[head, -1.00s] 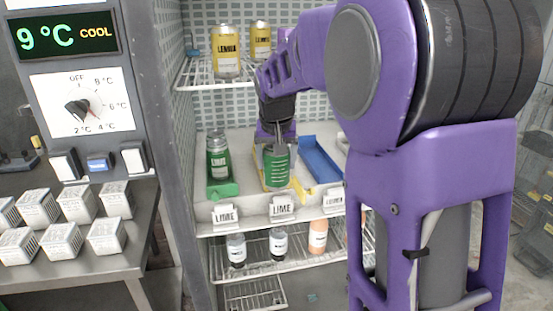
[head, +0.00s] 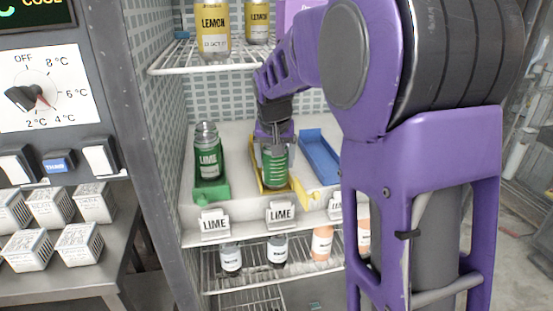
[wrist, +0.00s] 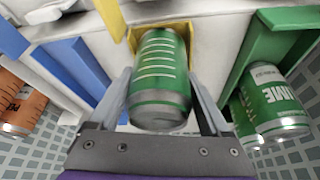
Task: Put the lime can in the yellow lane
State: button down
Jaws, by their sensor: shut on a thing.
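The lime can (head: 274,168), green with pale stripes facing the head camera, is upright in my gripper (head: 274,142). In the wrist view the same can (wrist: 159,75) sits between my two fingers, which close on its sides. The can is over or in the yellow lane (head: 256,178), whose yellow walls show around it. Whether its base touches the lane floor I cannot tell. The lane also shows behind the can in the wrist view (wrist: 131,38).
A green lane (head: 215,192) left of the yellow one holds another lime container (head: 207,152). A blue lane (head: 320,157) on the right looks empty. Lemon cans (head: 213,30) stand on the wire shelf (head: 185,66) above. White tags (head: 281,214) line the front edge.

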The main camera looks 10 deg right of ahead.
jog(key=shift+w, duration=0.2)
jog(key=shift+s, duration=0.15)
grip_release()
jog(key=shift+f, duration=0.15)
